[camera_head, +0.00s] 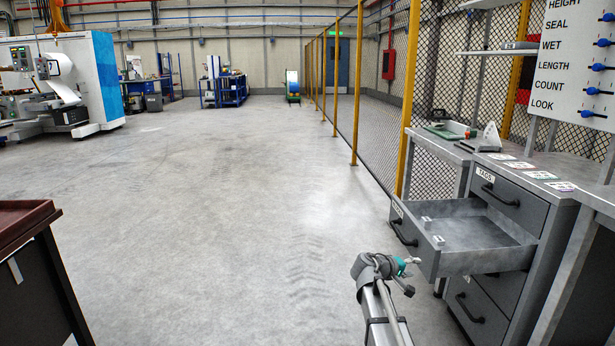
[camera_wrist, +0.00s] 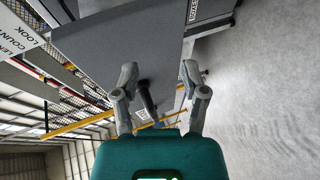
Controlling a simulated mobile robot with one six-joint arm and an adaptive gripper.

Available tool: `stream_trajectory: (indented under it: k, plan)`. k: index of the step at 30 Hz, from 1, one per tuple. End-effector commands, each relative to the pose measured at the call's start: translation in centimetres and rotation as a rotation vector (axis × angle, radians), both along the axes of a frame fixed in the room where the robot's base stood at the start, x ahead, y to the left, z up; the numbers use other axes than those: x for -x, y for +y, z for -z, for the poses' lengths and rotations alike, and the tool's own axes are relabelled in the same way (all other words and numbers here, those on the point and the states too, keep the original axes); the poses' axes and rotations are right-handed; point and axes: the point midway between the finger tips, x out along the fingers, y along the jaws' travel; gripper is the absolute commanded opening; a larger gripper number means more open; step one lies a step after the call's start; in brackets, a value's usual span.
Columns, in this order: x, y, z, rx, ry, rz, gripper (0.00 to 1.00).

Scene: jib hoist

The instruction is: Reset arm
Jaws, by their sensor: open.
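My gripper is small in the head view (camera_head: 408,274), just in front of the lower corner of an open grey drawer (camera_head: 475,232). In the wrist view its two grey fingers (camera_wrist: 160,74) stand apart with nothing held between them. Beyond them is a grey drawer front (camera_wrist: 115,45) with a black handle (camera_wrist: 145,98). The handle appears in line with the gap between the fingers; I cannot tell the distance. The drawer is pulled well out, and its handle (camera_head: 403,233) also shows in the head view.
The grey cabinet (camera_head: 535,215) has a closed drawer labelled TAGS above (camera_head: 508,197) and another closed one below. Cards (camera_head: 520,165) lie on its top. A mesh fence with yellow posts (camera_head: 357,85) runs behind. A dark bench (camera_head: 35,260) stands at left. The middle floor is clear.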

Motion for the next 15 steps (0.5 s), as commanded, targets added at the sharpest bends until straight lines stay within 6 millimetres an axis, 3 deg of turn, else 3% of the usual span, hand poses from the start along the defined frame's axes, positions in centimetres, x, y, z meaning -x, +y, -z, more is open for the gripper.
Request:
stream_trajectory:
  k: [8,15]
  plan:
    - [4.3,0.6,2.1,-0.185,0.027,0.06,0.57]
    - [10.5,3.0,5.1,-0.467,0.089,0.139,0.57]
